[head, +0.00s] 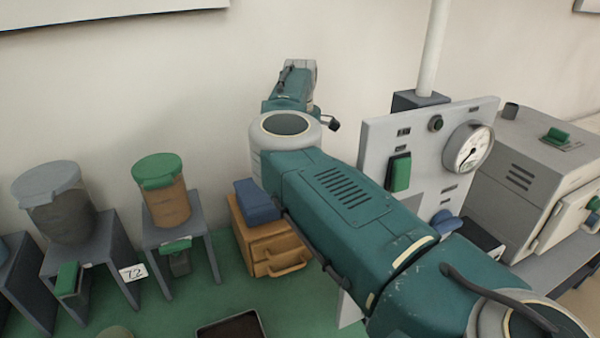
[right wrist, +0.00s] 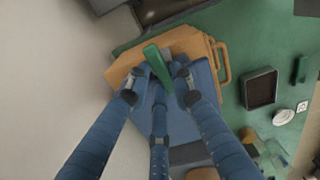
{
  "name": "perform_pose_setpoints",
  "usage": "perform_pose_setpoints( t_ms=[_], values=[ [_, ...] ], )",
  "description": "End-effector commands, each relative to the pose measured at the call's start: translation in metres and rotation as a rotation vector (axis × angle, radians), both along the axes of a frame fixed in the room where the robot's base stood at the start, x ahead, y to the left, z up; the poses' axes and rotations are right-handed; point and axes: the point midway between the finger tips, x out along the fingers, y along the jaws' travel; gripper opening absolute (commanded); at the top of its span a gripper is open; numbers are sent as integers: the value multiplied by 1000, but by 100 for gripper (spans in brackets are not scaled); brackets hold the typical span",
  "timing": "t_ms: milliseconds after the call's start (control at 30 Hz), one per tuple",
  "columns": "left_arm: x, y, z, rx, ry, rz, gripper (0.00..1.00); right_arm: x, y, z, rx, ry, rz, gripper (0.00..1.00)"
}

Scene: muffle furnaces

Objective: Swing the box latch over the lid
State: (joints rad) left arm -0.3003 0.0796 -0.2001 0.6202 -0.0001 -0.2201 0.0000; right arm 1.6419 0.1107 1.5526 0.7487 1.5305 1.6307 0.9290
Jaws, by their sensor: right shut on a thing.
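The wooden box (head: 272,245) stands on the green bench, with a blue lid (head: 257,202) on top and a handle low on its front. In the right wrist view, the box (right wrist: 122,72) lies below my gripper and the blue lid (right wrist: 204,76) is partly covered by the fingers. The green latch (right wrist: 157,66) is a bar between the fingertips. My right gripper (right wrist: 160,92) is shut on the latch. In the head view my arm hides this gripper and the latch. My left gripper is not in view.
Left of the box, jars with a green lid (head: 157,170) and a grey lid (head: 46,181) stand on small grey stands. A dark tray (head: 231,328) lies in front. A gauge panel (head: 432,150) and a grey furnace (head: 535,180) stand at right.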

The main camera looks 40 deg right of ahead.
Motion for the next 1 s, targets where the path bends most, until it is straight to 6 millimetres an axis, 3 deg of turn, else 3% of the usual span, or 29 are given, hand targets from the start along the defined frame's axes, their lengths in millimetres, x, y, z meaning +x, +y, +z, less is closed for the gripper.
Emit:
perform_pose_setpoints(
  t_ms=[767,800,867,1000],
  values=[
    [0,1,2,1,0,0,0,2,-3,3,-7,-7,-106,0],
    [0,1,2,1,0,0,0,2,-3,3,-7,-7,-106,26],
    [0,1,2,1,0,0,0,1,-3,3,-6,-6,-105,38],
    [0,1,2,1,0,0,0,1,-2,2,-4,-4,-104,42]
  ],
)
